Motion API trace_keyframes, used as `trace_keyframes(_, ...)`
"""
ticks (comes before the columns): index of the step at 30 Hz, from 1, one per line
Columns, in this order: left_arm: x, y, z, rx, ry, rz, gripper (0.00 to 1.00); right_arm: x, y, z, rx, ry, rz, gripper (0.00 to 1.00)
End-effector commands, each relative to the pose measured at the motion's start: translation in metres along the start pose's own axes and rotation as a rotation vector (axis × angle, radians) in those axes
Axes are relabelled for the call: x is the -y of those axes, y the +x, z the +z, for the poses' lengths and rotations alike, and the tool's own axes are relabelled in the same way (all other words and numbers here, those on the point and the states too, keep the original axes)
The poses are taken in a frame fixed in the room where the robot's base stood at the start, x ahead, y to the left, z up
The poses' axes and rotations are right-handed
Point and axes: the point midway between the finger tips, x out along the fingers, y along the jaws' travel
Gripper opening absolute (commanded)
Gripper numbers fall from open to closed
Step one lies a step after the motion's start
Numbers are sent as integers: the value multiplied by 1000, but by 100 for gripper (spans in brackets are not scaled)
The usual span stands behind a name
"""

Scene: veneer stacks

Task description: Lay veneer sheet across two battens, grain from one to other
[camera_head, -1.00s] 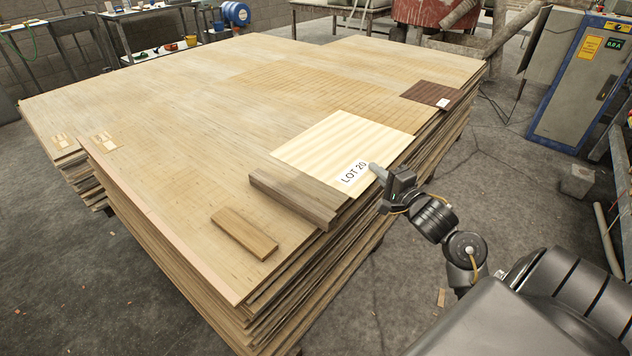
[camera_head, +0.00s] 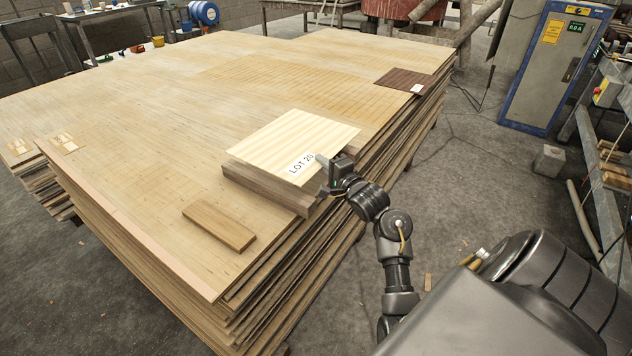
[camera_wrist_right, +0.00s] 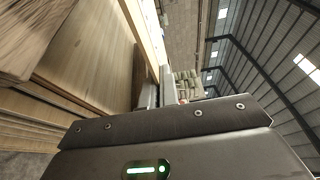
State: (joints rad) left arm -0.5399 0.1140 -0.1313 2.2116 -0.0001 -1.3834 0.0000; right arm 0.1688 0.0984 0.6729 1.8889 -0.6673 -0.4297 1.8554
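The pale, striped veneer sheet (camera_head: 297,136) carries a white LOT 20 label at its near right corner. Its stripes run roughly across the picture. My right gripper (camera_head: 326,164) is at that corner by the label and looks shut on the sheet's edge; the fingertips are partly hidden. The sheet's near edge overlaps the far side of a thick, dark batten (camera_head: 262,187) near the stack's front edge. Whether they touch I cannot tell. A shorter, flatter brown wood piece (camera_head: 218,226) lies apart, nearer and to the left. My left gripper is out of view.
The broad plywood stack (camera_head: 140,110) is mostly clear on top. A dark brown sheet (camera_head: 403,80) with a white tag lies at its right edge. A blue cabinet (camera_head: 548,75) stands beyond, with a grey block (camera_head: 549,159) on the floor.

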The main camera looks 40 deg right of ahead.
Motion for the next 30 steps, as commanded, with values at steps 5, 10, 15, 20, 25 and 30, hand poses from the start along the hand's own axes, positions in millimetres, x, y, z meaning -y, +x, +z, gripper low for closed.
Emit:
trace_keyframes(5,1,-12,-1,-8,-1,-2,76,-14,10,6,0,0,-1,0)
trace_keyframes(10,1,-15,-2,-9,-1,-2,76,-16,12,7,0,0,-1,0)
trace_keyframes(15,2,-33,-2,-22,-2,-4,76,-41,15,9,0,0,1,0)
trace_keyframes(20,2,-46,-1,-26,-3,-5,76,-51,15,9,-1,-1,-1,0)
trace_keyframes(25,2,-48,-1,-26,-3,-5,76,-50,15,8,-1,-2,-1,0)
trace_keyframes(30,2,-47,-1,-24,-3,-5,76,-53,15,8,-1,-1,0,0)
